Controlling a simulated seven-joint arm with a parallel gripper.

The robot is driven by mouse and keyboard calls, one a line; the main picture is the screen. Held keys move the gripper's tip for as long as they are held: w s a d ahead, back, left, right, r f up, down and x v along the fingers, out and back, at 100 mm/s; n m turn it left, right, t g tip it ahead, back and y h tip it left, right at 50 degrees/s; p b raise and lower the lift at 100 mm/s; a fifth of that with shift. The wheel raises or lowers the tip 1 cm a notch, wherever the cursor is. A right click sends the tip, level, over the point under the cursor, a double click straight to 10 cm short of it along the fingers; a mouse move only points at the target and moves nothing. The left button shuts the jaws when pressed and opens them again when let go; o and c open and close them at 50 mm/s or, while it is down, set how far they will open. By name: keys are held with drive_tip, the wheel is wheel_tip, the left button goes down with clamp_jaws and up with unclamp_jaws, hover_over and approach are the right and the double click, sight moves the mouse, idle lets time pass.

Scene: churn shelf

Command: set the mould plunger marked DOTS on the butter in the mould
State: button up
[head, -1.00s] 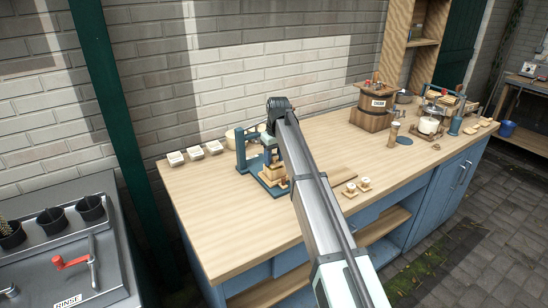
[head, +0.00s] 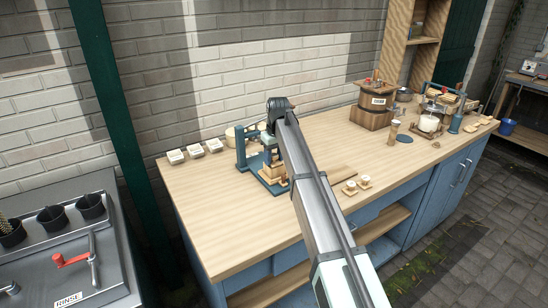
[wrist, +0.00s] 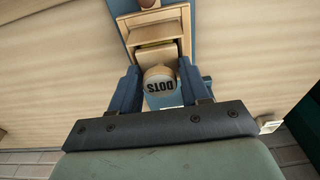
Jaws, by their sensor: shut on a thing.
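In the wrist view my gripper (wrist: 160,82) is shut on the mould plunger (wrist: 159,76), whose pale round top reads DOTS. A blue finger stands on each side of it. The wooden mould (wrist: 131,23) lies just beyond the plunger in that view, with a thin yellowish strip, perhaps the butter (wrist: 155,45), showing inside it. I cannot tell whether the plunger touches the mould. In the head view the mould (head: 272,171) sits on a blue base, and my arm hides part of it and most of the gripper.
A blue stand (head: 241,149) rises beside the mould. White blocks (head: 195,151) lie along the back left edge. Two small round-topped pieces (head: 357,185) are near the front edge. A wooden churn (head: 371,116) stands at the back right. The worktop's front left is clear.

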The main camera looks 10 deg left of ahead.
drive_tip(key=o, duration=1.1)
drive_tip(key=c, duration=0.4)
drive_tip(key=shift+o, duration=0.2)
drive_tip(key=shift+r, duration=0.1)
drive_tip(key=shift+s+d+r, duration=0.15)
drive_tip(key=shift+r, duration=1.4)
drive_tip(key=shift+s+d+r, duration=0.1)
drive_tip(key=shift+r, duration=1.5)
drive_tip(key=shift+s+d+r, duration=0.15)
drive_tip(key=shift+r, duration=1.4)
